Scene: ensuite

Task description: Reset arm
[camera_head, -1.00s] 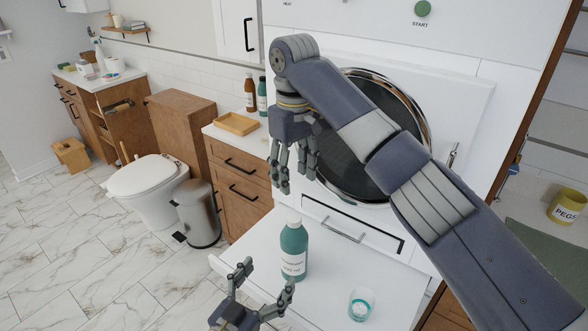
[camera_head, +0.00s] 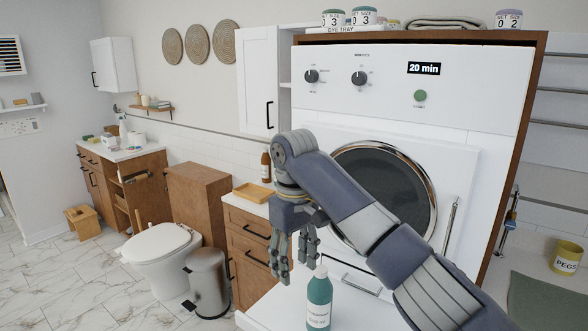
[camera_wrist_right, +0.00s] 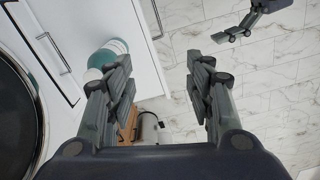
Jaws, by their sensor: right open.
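My right gripper (camera_head: 293,268) is in the middle of the head view, fingers pointing down, open with nothing between the fingers. It hangs in front of the washing machine, a little left of and above a teal bottle (camera_head: 319,300) with a white cap. The bottle stands upright on the white surface below the machine. In the right wrist view, the open fingers of the right gripper (camera_wrist_right: 168,100) are spread apart, with the bottle (camera_wrist_right: 108,55) beyond the left finger. Part of my left gripper (camera_wrist_right: 237,33) shows at the top of that view; it is out of the head view.
The washing machine (camera_head: 470,180) has a round dark door (camera_head: 385,190), and its display reads 20 min. A toilet (camera_head: 160,250), a steel bin (camera_head: 208,280) and a wooden drawer cabinet (camera_head: 247,250) stand to the left. A yellow pegs tub (camera_head: 567,257) is at right.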

